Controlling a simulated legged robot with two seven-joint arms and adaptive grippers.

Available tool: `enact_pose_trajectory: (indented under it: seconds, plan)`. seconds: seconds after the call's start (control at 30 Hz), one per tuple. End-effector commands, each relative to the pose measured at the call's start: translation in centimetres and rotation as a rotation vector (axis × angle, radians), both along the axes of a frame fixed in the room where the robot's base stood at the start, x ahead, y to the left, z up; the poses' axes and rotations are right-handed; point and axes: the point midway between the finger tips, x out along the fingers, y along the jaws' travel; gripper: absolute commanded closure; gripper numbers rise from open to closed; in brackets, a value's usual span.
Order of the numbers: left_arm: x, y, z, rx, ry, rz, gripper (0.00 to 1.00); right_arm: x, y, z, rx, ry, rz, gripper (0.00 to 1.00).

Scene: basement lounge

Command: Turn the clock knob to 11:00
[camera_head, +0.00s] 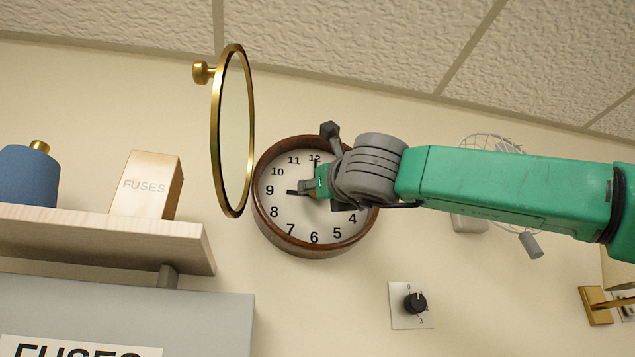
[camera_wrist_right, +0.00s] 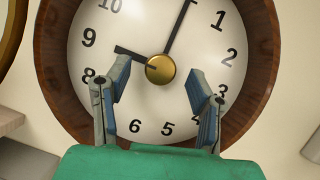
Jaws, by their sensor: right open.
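The round clock (camera_head: 305,245) has a dark wooden rim and a white face, and hangs on the wall. Its brass centre knob (camera_wrist_right: 160,69) shows in the right wrist view and is hidden behind my gripper in the head view. The short hand (camera_wrist_right: 130,54) points at 9 and the long hand (camera_wrist_right: 178,24) points at 12. My right gripper (camera_wrist_right: 159,74) is open in front of the face, with one finger on each side of the knob. The fingers look apart from the knob. My left gripper is not in view.
A brass-rimmed round glass cover (camera_head: 236,130) stands swung out at the clock's left. A wooden shelf (camera_head: 100,238) carries a FUSES box (camera_head: 146,186) and a blue object (camera_head: 28,177). A black dial (camera_head: 415,302) is below right. A wire-cage fan (camera_head: 490,143) is behind my arm.

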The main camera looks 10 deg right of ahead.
Motion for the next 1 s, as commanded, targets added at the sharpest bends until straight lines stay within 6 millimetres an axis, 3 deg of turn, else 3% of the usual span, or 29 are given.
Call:
enact_pose_trajectory:
  seconds: [0.2, 0.5, 0.63, 0.67, 1.0]
  plan:
    - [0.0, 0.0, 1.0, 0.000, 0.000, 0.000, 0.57, 1.7, 0.2, 0.7, -0.001, 0.001, -0.001, 0.51]
    - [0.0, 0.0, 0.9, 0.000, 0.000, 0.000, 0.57, 1.8, 0.2, 0.7, 0.000, 0.000, 0.000, 0.51]
    - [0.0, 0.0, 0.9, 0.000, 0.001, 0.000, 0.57, 1.8, 0.2, 0.7, 0.000, 0.000, 0.000, 0.96]
    - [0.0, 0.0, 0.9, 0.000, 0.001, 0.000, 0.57, 1.8, 0.2, 0.7, 0.000, 0.000, 0.000, 1.00]
    - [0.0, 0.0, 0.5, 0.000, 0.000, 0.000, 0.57, 1.8, 0.3, 0.6, 0.030, 0.000, 0.001, 1.00]
